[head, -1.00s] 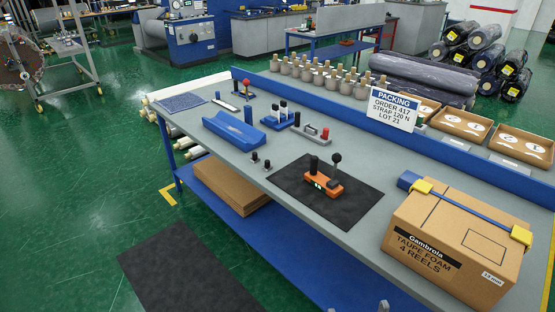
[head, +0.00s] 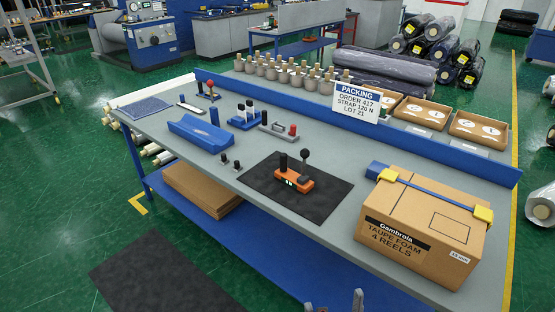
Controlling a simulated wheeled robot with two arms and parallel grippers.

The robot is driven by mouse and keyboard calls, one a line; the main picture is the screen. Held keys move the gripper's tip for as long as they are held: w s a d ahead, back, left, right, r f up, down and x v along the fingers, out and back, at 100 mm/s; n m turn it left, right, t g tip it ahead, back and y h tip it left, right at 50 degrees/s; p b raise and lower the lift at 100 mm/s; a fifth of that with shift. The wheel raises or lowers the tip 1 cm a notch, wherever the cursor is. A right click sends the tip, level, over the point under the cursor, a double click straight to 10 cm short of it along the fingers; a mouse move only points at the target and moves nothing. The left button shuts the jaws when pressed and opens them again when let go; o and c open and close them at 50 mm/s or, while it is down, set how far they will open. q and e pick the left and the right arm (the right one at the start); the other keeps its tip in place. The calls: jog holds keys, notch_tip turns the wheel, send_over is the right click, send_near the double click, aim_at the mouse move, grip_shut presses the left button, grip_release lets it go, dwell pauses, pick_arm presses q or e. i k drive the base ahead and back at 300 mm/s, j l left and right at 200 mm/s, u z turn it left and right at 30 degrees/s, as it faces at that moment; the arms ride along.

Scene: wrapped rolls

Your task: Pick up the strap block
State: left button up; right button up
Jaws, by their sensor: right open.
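A blue strap (head: 432,193) runs over the top of a cardboard carton (head: 400,250) at the right of the bench, with yellow corner pieces at the carton's edges. A small blue block (head: 377,170) sits at the strap's left end, by the carton's far left corner; I cannot tell for sure that it is the strap block. An orange tool (head: 293,181) with black knobs stands on a black mat (head: 335,193). My right gripper (head: 333,304) shows only its two fingertips at the bottom edge, apart and empty, well short of the carton. My left gripper is out of view.
The grey bench (head: 260,210) holds a blue cradle (head: 200,133), small stands and a row of capped pegs along the back. A packing sign (head: 360,101) and brown trays (head: 420,112) stand behind the carton. Bare bench lies between the mat and carton.

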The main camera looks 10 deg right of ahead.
aim_at(224, 161)
jog(key=i+j+z, duration=0.35)
jog(key=i, duration=0.25)
jog(key=i+j+z, duration=0.3)
jog(key=i+j, duration=0.2)
jog(key=j, duration=0.15)
jog(key=i+j+z, duration=0.35)
jog(key=j, duration=0.35)
jog(key=i, duration=0.1)
